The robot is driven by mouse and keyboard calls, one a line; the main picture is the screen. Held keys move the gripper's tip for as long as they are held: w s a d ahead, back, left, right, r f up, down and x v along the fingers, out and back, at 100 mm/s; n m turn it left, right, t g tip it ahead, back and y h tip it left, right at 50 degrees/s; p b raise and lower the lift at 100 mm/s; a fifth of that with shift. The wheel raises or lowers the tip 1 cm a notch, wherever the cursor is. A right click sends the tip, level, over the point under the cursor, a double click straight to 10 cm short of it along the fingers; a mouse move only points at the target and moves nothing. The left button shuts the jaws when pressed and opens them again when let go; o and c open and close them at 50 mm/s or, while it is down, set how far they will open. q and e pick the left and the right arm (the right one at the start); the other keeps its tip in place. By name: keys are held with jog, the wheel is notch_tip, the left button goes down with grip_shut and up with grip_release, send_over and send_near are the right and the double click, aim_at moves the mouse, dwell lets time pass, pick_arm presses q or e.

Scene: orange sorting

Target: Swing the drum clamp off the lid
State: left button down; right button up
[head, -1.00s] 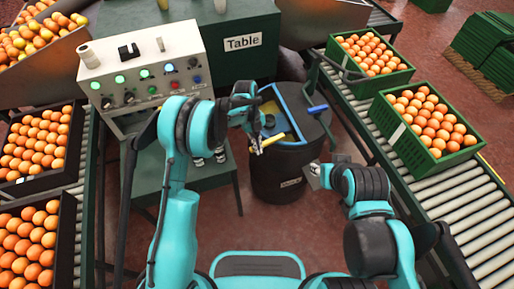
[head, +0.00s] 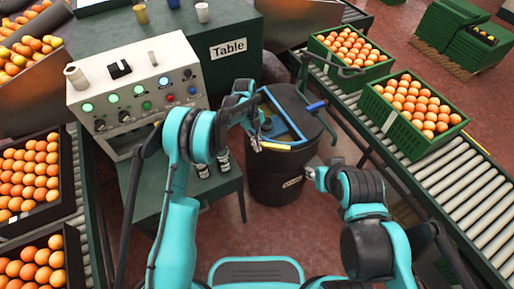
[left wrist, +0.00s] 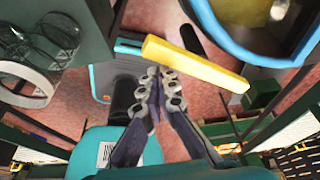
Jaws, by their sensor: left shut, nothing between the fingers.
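A dark drum (head: 280,184) stands right of the table, with a blue-edged opening (head: 290,112) on top. A yellow bar (head: 275,146) lies at the front of its rim, and a blue handle (head: 316,106) is on the right of the top. Which of these is the clamp is unclear. My left gripper (head: 256,147) is at the bar's left end. In the left wrist view it is shut and empty (left wrist: 152,80), its tips just below the yellow bar (left wrist: 195,65); contact is unclear. My right gripper (head: 309,173) is right of the drum, its fingers too small to judge.
A control panel (head: 150,75) stands on the green table (head: 150,190) at left. Crates of oranges (head: 415,110) stand on the right conveyor (head: 460,190), and dark trays of oranges (head: 30,175) at left. Red floor shows around the drum.

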pick_arm(q)
jog(key=shift+w+a, duration=0.15)
jog(key=shift+w, duration=0.35)
jog(key=shift+w+a, duration=0.1)
jog(key=shift+w, duration=0.1)
pick_arm(e)
jog(key=shift+s, duration=0.15)
dwell(0.3)
